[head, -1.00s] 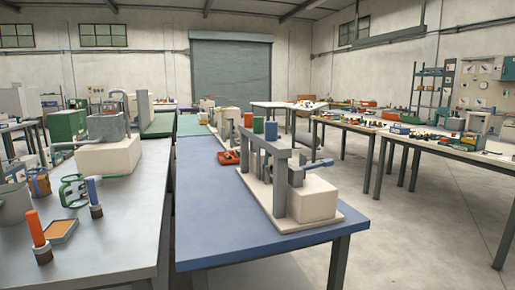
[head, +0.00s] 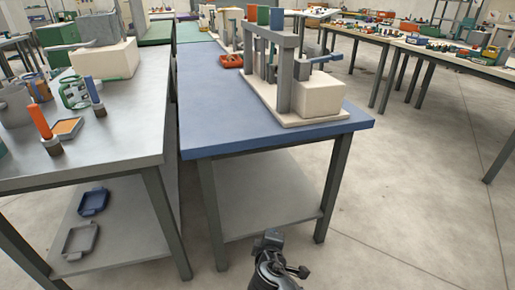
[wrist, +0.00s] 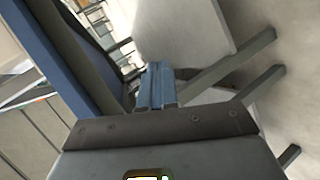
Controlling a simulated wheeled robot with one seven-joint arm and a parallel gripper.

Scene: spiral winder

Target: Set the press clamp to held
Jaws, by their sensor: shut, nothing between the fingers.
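A press-like fixture with grey posts (head: 285,80) stands on the near end of the blue-topped bench (head: 205,120) in the head view. It has a cream block (head: 318,96) and a blue lever arm (head: 325,58) pointing right, roughly level. I cannot tell the clamp's setting from here. My gripper (wrist: 155,85) is shut and empty in the wrist view, its blue-grey fingers together. In the head view my dark arm end shows low in front of the bench, well apart from the fixture; its fingertips are not clear there.
A grey bench (head: 110,140) stands close on the left with an orange-handled tool (head: 42,125), a blue-handled tool (head: 94,93) and other items. The blue bench has a lower shelf (head: 265,195). The floor at right (head: 400,200) is clear.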

